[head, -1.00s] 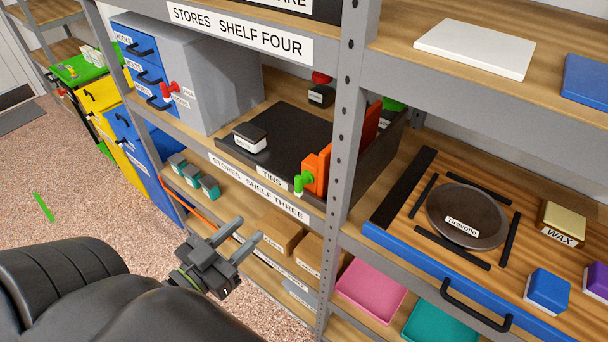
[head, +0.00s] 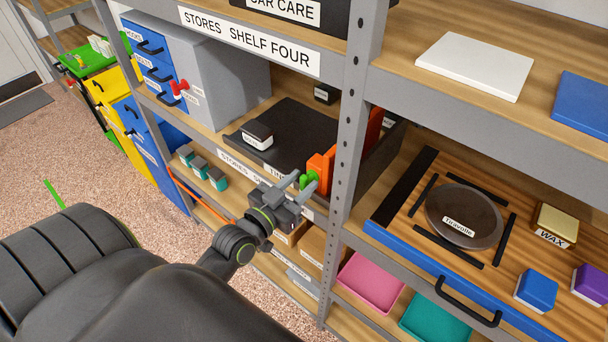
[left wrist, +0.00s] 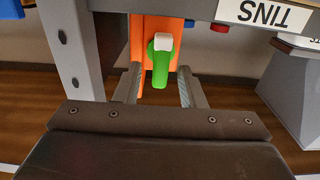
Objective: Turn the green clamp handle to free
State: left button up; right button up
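The green clamp handle (head: 310,182) sticks out from the front of an orange clamp (head: 321,166) at the edge of the tins shelf, beside the grey upright. In the left wrist view the handle (left wrist: 161,62) has a pale tip and lies between the finger lines, with the orange clamp body (left wrist: 146,28) behind it. My left gripper (head: 300,180) is open, its two fingers spread at the handle. The left wrist view shows a gap on both sides of the handle between the fingers (left wrist: 160,88). My right gripper is not in view.
The grey shelf upright (head: 350,130) stands close to the right of the clamp. A black tray (head: 290,135) with a labelled tin (head: 257,134) lies on the shelf behind. A blue-fronted drawer (head: 440,275) is at the right.

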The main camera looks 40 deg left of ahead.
pick_arm(q)
jog(key=shift+w, duration=0.9)
grip_shut()
